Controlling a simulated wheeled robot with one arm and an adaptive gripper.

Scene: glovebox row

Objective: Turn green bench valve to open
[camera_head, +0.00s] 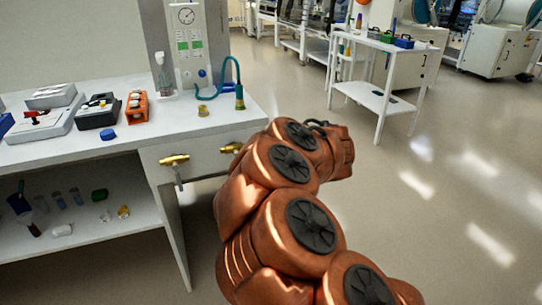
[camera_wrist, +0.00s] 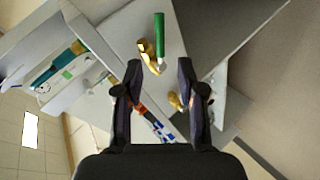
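The green valve handle (camera_wrist: 160,33) shows in the wrist view beyond my fingertips, with a silver end beside a brass valve body (camera_wrist: 148,56). My gripper (camera_wrist: 158,78) is open and empty, apart from the handle. A second brass fitting (camera_wrist: 177,100) shows near the right finger. In the head view, a brass valve (camera_head: 174,160) with a grey lever hanging down sits on the bench front. Another brass valve (camera_head: 232,147) is at its right, beside my arm. No green handle shows in the head view. My gripper is hidden there.
The white bench (camera_head: 70,151) carries an orange rack (camera_head: 137,105), a black box (camera_head: 97,112) and a teal hose (camera_head: 228,78). Its lower shelf (camera_head: 90,235) holds small bottles. A white cart (camera_head: 375,95) stands at the back right. The floor at right is clear.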

